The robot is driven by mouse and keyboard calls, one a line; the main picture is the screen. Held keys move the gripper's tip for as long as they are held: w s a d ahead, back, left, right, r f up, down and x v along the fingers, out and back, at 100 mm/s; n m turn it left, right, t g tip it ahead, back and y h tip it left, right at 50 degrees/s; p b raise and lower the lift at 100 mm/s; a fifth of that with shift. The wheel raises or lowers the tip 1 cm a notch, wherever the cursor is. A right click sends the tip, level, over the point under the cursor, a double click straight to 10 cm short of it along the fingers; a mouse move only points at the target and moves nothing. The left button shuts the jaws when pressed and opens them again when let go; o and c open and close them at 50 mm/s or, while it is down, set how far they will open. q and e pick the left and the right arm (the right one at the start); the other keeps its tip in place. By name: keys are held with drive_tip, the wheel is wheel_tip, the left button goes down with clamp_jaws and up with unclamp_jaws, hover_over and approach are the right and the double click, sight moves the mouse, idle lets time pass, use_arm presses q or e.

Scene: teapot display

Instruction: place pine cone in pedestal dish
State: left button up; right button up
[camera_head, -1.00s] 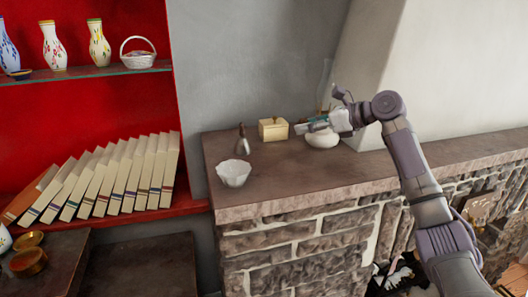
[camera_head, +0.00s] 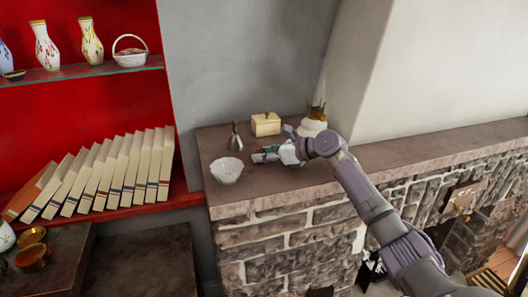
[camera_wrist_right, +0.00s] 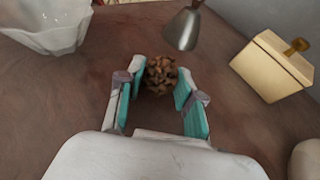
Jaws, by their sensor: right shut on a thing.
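The pine cone (camera_wrist_right: 161,75) is brown and sits between the fingertips of my right gripper (camera_wrist_right: 158,88) in the right wrist view. My right gripper is shut on it. In the head view the right gripper (camera_head: 264,155) is above the stone mantel, just right of the white dish, and the pine cone is too small to make out. The white pedestal dish (camera_head: 227,171) has a wavy rim and stands near the mantel's left front; in the right wrist view the dish (camera_wrist_right: 50,28) is at upper left, apart from the pine cone. My left gripper is not in view.
A grey metal bell (camera_head: 235,140) with a dark handle and a cream lidded box (camera_head: 266,124) stand behind the gripper. A round white pot (camera_head: 312,127) is farther right. The mantel (camera_head: 370,163) is clear at right. Leaning books (camera_head: 120,172) fill the red shelf at left.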

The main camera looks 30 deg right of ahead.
drive_tip(key=o, duration=0.8)
drive_tip(key=shift+c, duration=0.2)
